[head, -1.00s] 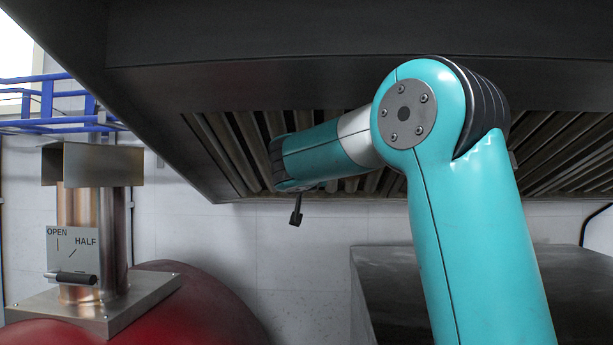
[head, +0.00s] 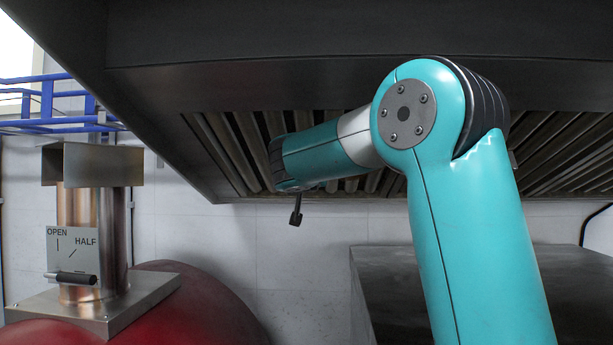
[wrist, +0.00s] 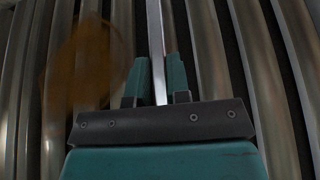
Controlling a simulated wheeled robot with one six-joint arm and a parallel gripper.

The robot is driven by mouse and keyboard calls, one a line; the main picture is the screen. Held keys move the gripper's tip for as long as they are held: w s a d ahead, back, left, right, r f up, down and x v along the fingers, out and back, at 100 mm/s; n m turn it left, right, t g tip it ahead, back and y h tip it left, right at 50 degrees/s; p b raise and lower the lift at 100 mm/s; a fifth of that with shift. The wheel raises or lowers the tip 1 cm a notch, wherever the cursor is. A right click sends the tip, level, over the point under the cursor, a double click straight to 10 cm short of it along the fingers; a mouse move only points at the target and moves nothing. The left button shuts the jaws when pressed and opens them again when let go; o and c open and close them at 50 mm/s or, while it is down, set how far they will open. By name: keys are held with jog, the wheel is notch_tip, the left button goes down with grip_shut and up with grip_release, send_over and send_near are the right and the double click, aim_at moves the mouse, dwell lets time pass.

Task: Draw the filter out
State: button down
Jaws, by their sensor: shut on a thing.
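The baffle filter (head: 225,140), with long metal slats, sits in the underside of the hood above my arm. Its slats (wrist: 210,60) fill the wrist view, with a brown, greasy-looking patch (wrist: 85,65) at the left. My gripper (wrist: 156,85) is up against the filter, its two teal fingers on either side of a thin bright metal bar (wrist: 155,35). It is shut on this bar, which looks like the filter's handle. The bar's ends are not clear. In the head view my arm hides the fingers and the grip.
The dark hood edge (head: 330,75) runs across above my arm. A red oven (head: 200,310) with a copper flue (head: 112,235) and a damper plate marked OPEN and HALF (head: 73,250) stands at the left. A dark block-like surface (head: 390,285) is behind my arm. A blue rack (head: 55,125) hangs upper left.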

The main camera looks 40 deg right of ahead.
jog(key=shift+f, duration=0.1)
dwell(0.6)
jog(key=shift+s+a+r, duration=0.4)
jog(key=shift+a+r, duration=0.1)
jog(key=shift+a, duration=0.05)
jog(key=shift+s+a+r, duration=0.15)
jog(key=shift+s+r, duration=0.05)
jog(key=shift+r, duration=0.1)
jog(key=shift+r+b, duration=0.2)
jog(key=shift+b, duration=0.15)
jog(key=shift+s+f, duration=0.1)
dwell(0.3)
jog(key=shift+s+a+f+g+y, duration=0.4)
jog(key=shift+a+f+y, duration=0.15)
jog(key=shift+f, duration=0.25)
jog(key=shift+f, duration=0.15)
dwell(0.8)
